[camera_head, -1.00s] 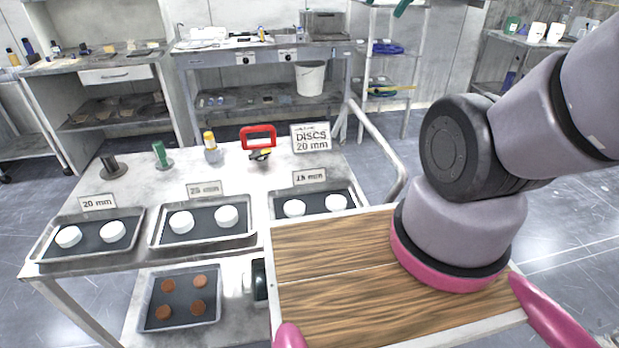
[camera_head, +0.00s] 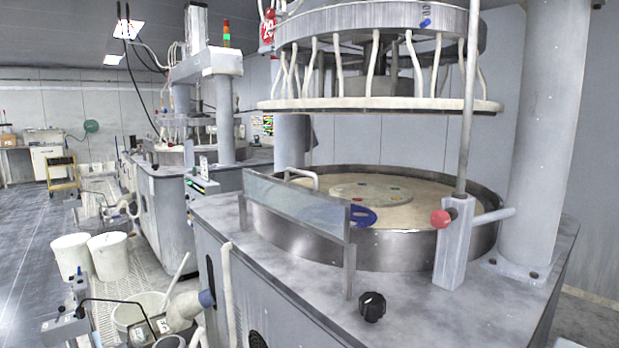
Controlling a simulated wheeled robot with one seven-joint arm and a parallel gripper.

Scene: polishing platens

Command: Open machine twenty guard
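The machine with a red round sign (camera_head: 268,25), whose number looks like 20, fills the right half of the view. Its guard (camera_head: 295,207) is a clear, greyish flat panel standing upright at the front left of the round metal basin (camera_head: 395,247). The panel sits between short metal posts. A pale bent bar (camera_head: 302,175) shows just behind its top edge; I cannot tell whether it belongs to the guard. The pale platen (camera_head: 420,211) lies inside the basin. My gripper is not in view.
An upper plate (camera_head: 385,104) with several hoses hangs above the basin. A lever with a red ball (camera_head: 440,219) and a black knob (camera_head: 372,306) are at the front. White buckets (camera_head: 108,255) and hoses crowd the left side. Open floor (camera_head: 30,250) lies far left.

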